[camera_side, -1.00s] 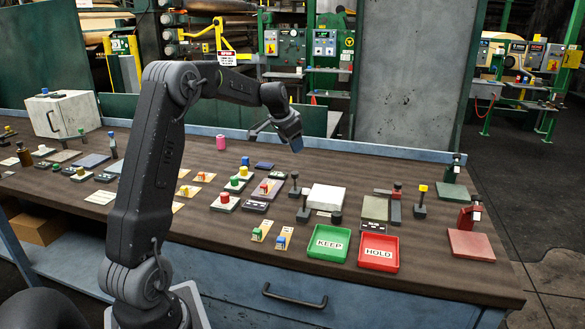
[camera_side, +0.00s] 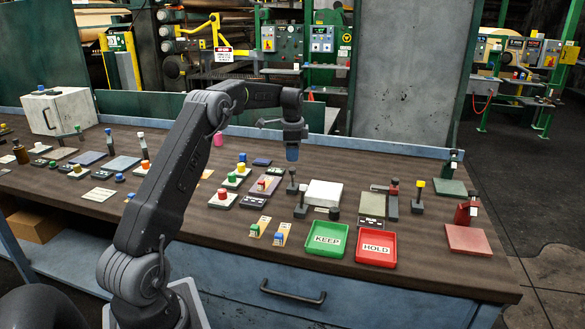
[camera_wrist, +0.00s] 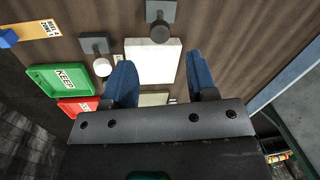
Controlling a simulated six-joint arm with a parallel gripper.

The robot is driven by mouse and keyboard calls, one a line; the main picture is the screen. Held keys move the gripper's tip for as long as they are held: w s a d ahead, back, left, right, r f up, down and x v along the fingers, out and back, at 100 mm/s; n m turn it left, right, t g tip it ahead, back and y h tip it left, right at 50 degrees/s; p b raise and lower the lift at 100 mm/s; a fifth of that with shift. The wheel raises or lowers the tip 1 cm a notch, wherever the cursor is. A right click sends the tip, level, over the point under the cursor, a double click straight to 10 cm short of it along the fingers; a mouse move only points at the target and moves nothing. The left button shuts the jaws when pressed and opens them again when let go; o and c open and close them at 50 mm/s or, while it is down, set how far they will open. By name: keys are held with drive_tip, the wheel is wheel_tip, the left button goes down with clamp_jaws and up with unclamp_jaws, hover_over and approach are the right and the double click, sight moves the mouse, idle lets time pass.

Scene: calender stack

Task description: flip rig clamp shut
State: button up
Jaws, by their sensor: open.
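A red-knobbed clamp-like fixture (camera_side: 393,205) stands beside a grey-green plate (camera_side: 373,204) on the bench. Its lever appears to lie out to the left over the plate; I cannot tell for sure that this is the rig clamp. My gripper (camera_side: 292,152) points down above the bench, left of and behind that fixture, apart from it. In the wrist view my gripper (camera_wrist: 162,78) has its blue fingers spread, with nothing held. A white slab (camera_wrist: 153,62) shows below, between them. A strip of the grey-green plate (camera_wrist: 153,99) shows near the palm, which hides most of the fixture.
Dark posts (camera_side: 301,204) stand close to the white slab (camera_side: 323,193). A yellow-topped post (camera_side: 419,200) stands right of the fixture. Green KEEP (camera_side: 312,252) and red HOLD (camera_side: 361,258) trays lie in front. Another red device (camera_side: 468,212) stands far right.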

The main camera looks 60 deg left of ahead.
sight(292, 169)
drive_tip(key=f, duration=0.6)
drive_tip(key=shift+w+a+f, duration=0.2)
drive_tip(key=shift+a, duration=0.2)
clamp_jaws()
